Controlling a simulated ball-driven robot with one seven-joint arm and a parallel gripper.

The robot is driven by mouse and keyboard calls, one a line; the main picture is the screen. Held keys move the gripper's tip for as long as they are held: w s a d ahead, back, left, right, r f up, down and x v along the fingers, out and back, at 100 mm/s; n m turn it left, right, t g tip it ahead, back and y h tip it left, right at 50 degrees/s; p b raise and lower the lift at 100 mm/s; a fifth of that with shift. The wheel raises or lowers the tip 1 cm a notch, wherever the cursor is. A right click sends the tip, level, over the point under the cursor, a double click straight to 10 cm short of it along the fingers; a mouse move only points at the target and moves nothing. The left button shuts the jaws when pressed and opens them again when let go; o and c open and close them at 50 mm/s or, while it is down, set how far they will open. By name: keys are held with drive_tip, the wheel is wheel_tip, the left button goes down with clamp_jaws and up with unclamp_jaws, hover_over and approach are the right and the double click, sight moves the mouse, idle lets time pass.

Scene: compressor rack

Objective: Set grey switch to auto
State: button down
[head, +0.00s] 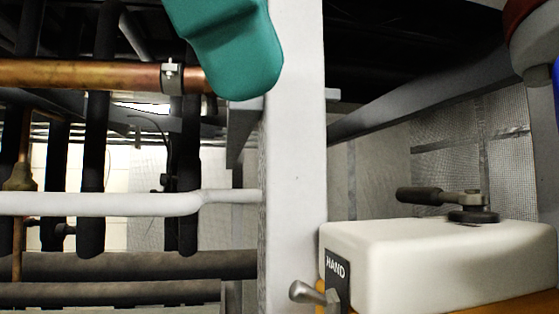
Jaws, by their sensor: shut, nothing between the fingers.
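The grey switch (313,294) is a metal toggle lever at the bottom edge of the head view. It sticks out to the left from a dark plate (338,284) on the left end of a white box. Its rounded tip sits slightly higher than its base. The word HAND is printed in white on the plate above the lever. The plate's lower part is cut off by the frame, and no AUTO marking shows. My gripper is not in view.
The white box (440,262) fills the lower right, with a dark-handled lever (425,195) on top. A pale upright post (295,130) stands behind the switch. A copper pipe (90,74), a white pipe (100,204) and dark pipes cross the left. A teal rounded form (235,55) hangs at the top.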

sight(321, 300)
drive_tip(key=shift+d+f+g+y, duration=0.25)
drive_tip(key=shift+d+g+y, duration=0.35)
drive_tip(key=shift+y, duration=0.2)
drive_tip(key=shift+f, duration=0.1)
drive_tip(key=x, duration=0.9)
drive_tip(key=shift+w+d+f, duration=0.1)
drive_tip(key=shift+w+f, duration=0.15)
drive_tip(key=shift+f, duration=0.1)
